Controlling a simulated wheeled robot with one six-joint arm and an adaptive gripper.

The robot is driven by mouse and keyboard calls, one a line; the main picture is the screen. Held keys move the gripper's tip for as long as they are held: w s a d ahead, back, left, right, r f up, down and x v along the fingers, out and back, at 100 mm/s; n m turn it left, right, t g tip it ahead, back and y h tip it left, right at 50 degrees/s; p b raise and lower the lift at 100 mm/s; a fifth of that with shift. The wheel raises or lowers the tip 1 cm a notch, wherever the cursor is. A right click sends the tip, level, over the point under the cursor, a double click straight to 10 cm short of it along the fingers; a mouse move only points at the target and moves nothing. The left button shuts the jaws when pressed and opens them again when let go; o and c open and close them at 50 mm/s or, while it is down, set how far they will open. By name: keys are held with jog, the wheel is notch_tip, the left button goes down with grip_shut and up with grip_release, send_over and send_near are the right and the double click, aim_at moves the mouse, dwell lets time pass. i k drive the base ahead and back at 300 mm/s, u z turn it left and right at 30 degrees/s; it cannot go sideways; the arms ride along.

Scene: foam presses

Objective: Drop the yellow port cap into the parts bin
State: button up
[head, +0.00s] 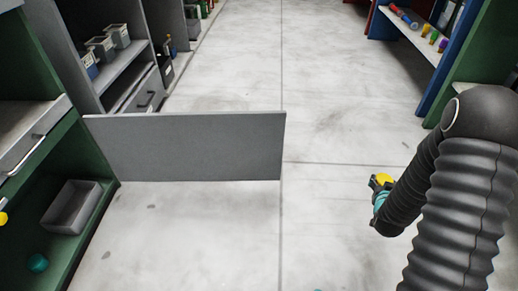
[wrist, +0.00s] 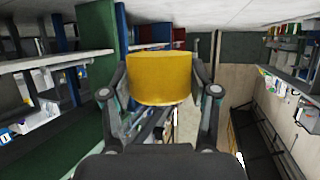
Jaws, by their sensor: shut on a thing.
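The yellow port cap (wrist: 160,78) is a short, wide yellow cylinder held between the two fingers of my gripper (wrist: 161,95) in the wrist view. In the head view the yellow cap (head: 383,179) shows at the end of my gripper (head: 378,186), out over the floor on the right. A grey open bin (head: 71,207) sits on the lower shelf of the green unit at the left and looks empty. I cannot tell if it is the parts bin. My gripper is well to the right of it.
A grey panel (head: 185,146) juts from the left unit across the walkway. A teal round object (head: 38,263) lies below the bin. Small grey bins (head: 101,47) stand on a shelf further back. Shelves line the right side. The middle floor (head: 310,90) is clear.

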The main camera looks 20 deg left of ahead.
aim_at(73, 205)
jog(key=u, duration=2)
jog(key=i, duration=1.5)
